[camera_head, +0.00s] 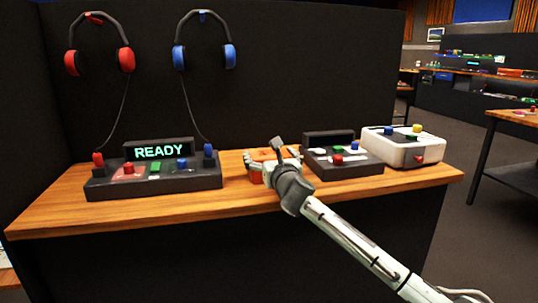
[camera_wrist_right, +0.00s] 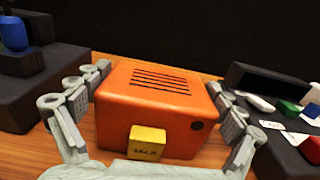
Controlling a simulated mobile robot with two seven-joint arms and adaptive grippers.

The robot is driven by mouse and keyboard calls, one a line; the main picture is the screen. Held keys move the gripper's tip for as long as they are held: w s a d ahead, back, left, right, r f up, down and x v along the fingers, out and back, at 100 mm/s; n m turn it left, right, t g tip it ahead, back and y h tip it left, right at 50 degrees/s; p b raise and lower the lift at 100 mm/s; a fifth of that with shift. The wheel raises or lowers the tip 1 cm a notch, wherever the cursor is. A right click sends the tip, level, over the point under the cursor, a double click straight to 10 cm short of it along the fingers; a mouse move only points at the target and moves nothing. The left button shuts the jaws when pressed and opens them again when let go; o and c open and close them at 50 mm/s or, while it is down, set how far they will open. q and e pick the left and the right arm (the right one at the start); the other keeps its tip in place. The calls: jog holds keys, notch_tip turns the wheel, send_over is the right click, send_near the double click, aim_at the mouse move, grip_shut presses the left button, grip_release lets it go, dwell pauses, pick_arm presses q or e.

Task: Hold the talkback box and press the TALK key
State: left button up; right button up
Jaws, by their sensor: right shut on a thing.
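The orange talkback box (camera_wrist_right: 160,84) stands on the wooden table, with dark slots on its top. Its yellow TALK key (camera_wrist_right: 147,142) is on the side facing the right wrist camera. In the head view the box (camera_head: 256,177) is mostly hidden behind my right gripper (camera_head: 271,160). In the right wrist view my right gripper (camera_wrist_right: 160,112) has one finger on each side of the box and is shut on it. Nothing is seen pressing the key. My left gripper is in neither view.
A black console with a READY display (camera_head: 159,151) stands left of the box. A smaller black panel (camera_head: 345,166) is close on the right, with a white unit (camera_head: 403,147) beyond it. Red headphones (camera_head: 98,50) and blue headphones (camera_head: 204,45) hang behind. The wooden table (camera_head: 130,215) is bare along its front edge.

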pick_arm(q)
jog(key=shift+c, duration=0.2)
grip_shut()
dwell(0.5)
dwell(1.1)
